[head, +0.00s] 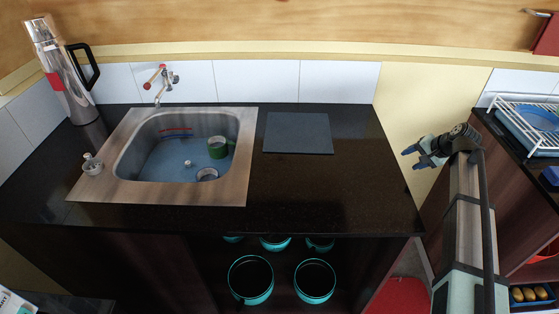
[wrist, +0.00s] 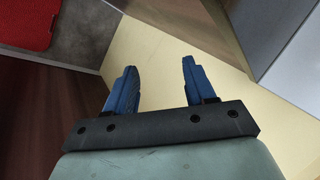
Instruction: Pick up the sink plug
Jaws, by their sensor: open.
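A small metal piece with a knob (head: 92,164) sits on the left rim of the sink (head: 225,190); it looks like a sink plug. A small pale round piece (head: 187,163) shows on the basin floor, and I cannot tell if it is a plug or a drain fitting. My gripper (head: 416,157) is off the counter's right end, far from both. Its blue fingers also show in the wrist view (wrist: 159,66), spread apart with nothing between them. No plug shows in the wrist view.
A green cup (head: 217,148) and a pale cup (head: 207,174) are in the basin. A faucet (head: 158,84) stands behind it and a steel flask (head: 62,75) at back left. A dark board (head: 298,133) lies right of the sink. The counter's front right (head: 330,190) is clear.

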